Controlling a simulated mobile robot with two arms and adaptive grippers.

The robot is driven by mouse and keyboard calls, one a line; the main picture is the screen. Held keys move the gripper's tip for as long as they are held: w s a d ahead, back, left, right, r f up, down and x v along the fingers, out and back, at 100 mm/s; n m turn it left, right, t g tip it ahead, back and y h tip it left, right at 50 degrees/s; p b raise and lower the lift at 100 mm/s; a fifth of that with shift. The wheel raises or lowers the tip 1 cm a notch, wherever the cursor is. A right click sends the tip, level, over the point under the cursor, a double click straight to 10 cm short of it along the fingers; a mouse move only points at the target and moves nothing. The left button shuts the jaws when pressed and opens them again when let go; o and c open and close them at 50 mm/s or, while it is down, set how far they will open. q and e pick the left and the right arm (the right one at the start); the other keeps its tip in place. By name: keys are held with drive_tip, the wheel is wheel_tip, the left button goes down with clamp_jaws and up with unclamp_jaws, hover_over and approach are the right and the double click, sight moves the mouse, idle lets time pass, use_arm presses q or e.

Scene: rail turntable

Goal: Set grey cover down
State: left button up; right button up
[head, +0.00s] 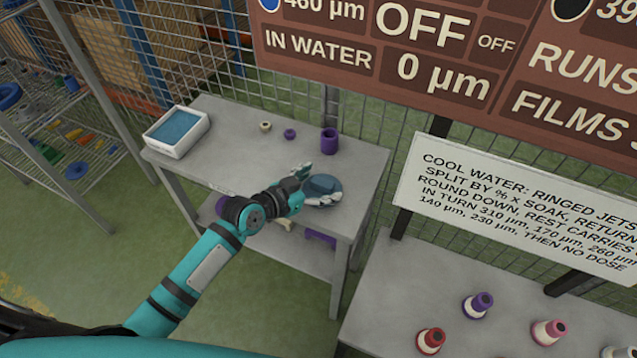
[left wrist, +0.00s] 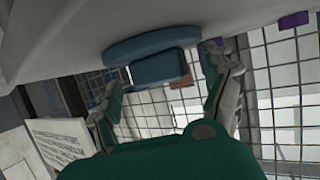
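The grey cover (head: 322,184), blue-grey and round, is at the front right of the grey table (head: 225,140). In the left wrist view the cover (left wrist: 150,42) shows a wide disc with a narrower block, and its disc appears to rest against the table top. My left gripper (head: 311,184) is at the cover, one finger on each side. In the left wrist view the gripper's fingers (left wrist: 160,88) are spread apart, with a visible gap beside the block on the right. My right gripper is not in view.
A white tray with blue content (head: 177,131) stands at the table's left. A purple cup (head: 330,141), a small purple ring (head: 290,134) and a cream ring (head: 265,126) are at the back. Coloured cones (head: 478,305) stand on another table. A mesh fence rises behind.

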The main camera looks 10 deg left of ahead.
use_arm(q)
drive_tip(key=shift+r, duration=0.2)
drive_tip(key=shift+s+a, duration=0.2)
drive_tip(key=shift+s, duration=0.05)
drive_tip(key=v, duration=1.1)
drive_tip(key=shift+s, duration=0.15)
